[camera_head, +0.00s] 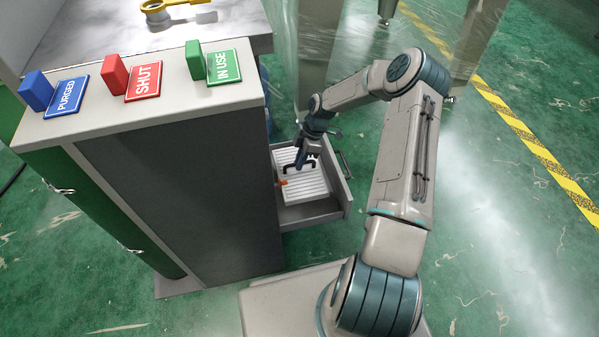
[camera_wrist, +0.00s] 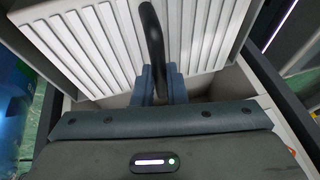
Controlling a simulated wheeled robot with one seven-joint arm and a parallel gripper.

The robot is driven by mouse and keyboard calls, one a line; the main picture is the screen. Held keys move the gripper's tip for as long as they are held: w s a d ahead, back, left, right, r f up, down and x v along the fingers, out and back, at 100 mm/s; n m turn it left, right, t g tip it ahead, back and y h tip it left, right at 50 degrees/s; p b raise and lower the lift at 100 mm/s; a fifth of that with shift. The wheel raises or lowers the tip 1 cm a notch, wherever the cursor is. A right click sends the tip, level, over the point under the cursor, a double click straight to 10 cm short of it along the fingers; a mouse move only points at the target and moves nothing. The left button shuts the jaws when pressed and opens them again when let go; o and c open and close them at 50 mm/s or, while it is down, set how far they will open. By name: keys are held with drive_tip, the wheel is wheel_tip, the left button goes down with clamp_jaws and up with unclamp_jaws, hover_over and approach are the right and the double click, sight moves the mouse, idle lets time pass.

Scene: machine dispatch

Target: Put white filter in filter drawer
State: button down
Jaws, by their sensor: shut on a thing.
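The white filter (camera_head: 312,184) is a pleated white panel with a black handle. In the head view it sits at the opening of the open filter drawer (camera_head: 312,212), within the drawer's outline. In the wrist view the filter (camera_wrist: 85,45) fills the upper part, and its black handle (camera_wrist: 152,45) rises between my fingers. My gripper (camera_head: 303,158) is shut on the handle, and its blue fingers (camera_wrist: 158,84) also show in the wrist view. A drawer wall (camera_wrist: 270,95) shows beside the filter at right. Whether the filter rests on the drawer floor is hidden.
The drawer extends from a grey cabinet (camera_head: 190,205). On the cabinet top stand a blue PURGED block (camera_head: 37,90), a red SHUT block (camera_head: 115,75) and a green IN USE block (camera_head: 195,61). A yellow tool (camera_head: 160,12) lies behind. Green floor (camera_head: 500,240) is clear at right.

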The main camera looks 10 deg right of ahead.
wheel_tip(320, 180, down, 5)
drive_tip(key=shift+r+b, duration=0.1)
drive_tip(key=shift+b, duration=0.8)
drive_tip(key=c, duration=1.5)
unclamp_jaws()
drive_tip(key=shift+f, duration=0.2)
drive_tip(key=shift+o, duration=0.2)
